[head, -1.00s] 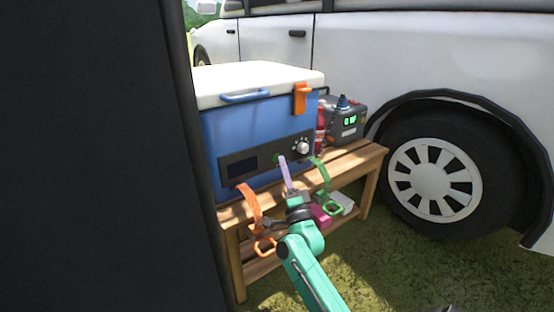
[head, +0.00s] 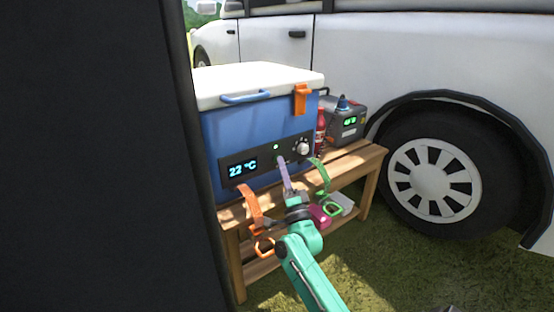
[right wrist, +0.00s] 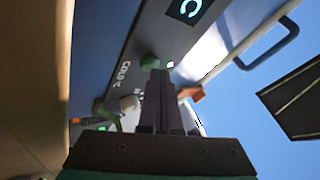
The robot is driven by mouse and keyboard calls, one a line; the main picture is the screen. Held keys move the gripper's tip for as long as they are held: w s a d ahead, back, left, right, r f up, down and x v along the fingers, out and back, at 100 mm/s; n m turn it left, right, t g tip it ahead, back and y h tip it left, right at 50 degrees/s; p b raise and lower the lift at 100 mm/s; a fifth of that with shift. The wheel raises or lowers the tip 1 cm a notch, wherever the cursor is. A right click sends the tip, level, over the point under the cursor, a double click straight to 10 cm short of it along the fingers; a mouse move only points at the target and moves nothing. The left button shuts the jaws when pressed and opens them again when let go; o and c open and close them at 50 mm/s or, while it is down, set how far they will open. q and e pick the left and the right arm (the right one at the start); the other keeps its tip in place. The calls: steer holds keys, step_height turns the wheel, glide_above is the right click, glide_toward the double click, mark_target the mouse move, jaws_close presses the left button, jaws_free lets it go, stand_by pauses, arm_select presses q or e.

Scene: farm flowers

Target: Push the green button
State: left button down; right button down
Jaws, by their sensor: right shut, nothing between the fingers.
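The green button (right wrist: 149,62) is on the dark control panel of the blue cooler, seen in the right wrist view. In the head view my right gripper's tips cover the spot where it sits. The cooler (head: 255,122) stands on a wooden bench. My right gripper (head: 282,162) is shut and empty, with its fingertips at the panel. In the right wrist view its tips (right wrist: 158,74) are right at the button and appear to touch it. A small green light (head: 276,147) glows on the panel and the display (head: 242,168) reads 22 °C. My left gripper is not in view.
A round knob (head: 302,148) is right of my fingertips. Orange (head: 250,203) and green (head: 321,177) straps hang over the bench's (head: 355,161) front. A red bottle (head: 320,132) and grey device (head: 348,122) stand right of the cooler. A white vehicle (head: 400,50) is behind.

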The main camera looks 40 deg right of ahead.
steer(key=shift+s, duration=0.3)
steer(key=s+p, duration=0.2)
steer(key=s, duration=0.4)
steer(key=shift+p, duration=0.4)
